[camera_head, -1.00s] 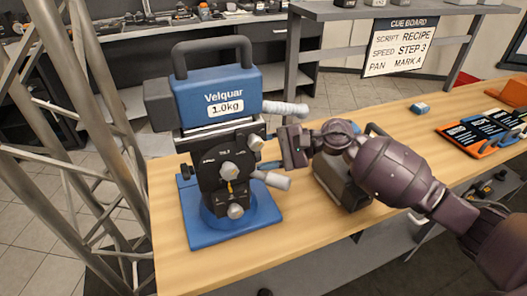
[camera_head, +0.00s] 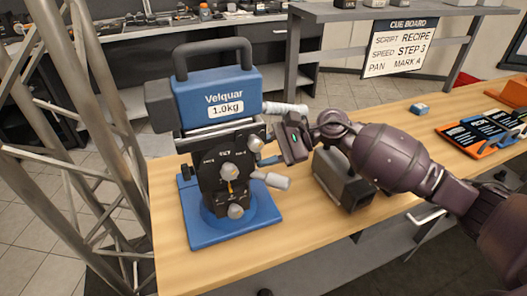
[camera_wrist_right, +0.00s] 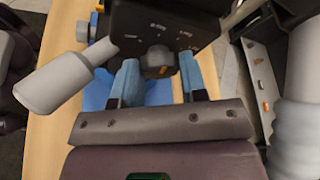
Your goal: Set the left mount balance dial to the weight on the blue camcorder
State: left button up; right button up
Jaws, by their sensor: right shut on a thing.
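The blue camcorder (camera_head: 218,90) sits on top of the left mount, its label reading "Velquar 1.0kg". The left mount (camera_head: 222,178) is a dark head on a blue base, with several knobs and two grey handles. My right gripper (camera_head: 270,145) is at the mount's right side. My left gripper is out of view.
A second dark device (camera_head: 343,180) stands on the wooden table (camera_head: 300,225) just right of the mount, below my right arm. A metal truss (camera_head: 95,120) rises at the left. A cue board (camera_head: 400,47) hangs behind. Cards and a small blue box (camera_head: 419,109) lie farther right.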

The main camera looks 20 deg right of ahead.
jog(key=m+g, duration=0.3)
jog(key=m, duration=0.1)
jog(key=shift+w+h, duration=0.15)
jog(key=shift+h, duration=0.15)
jog(key=shift+r+m, duration=0.1)
jog(key=shift+m, duration=0.2)
dwell(0.3)
jog(key=o, duration=0.8)
jog(key=shift+c, duration=0.2)
jog(key=shift+o, duration=0.8)
jog(key=b+v, duration=0.1)
jog(key=v, duration=0.9)
jog(key=shift+d, duration=0.35)
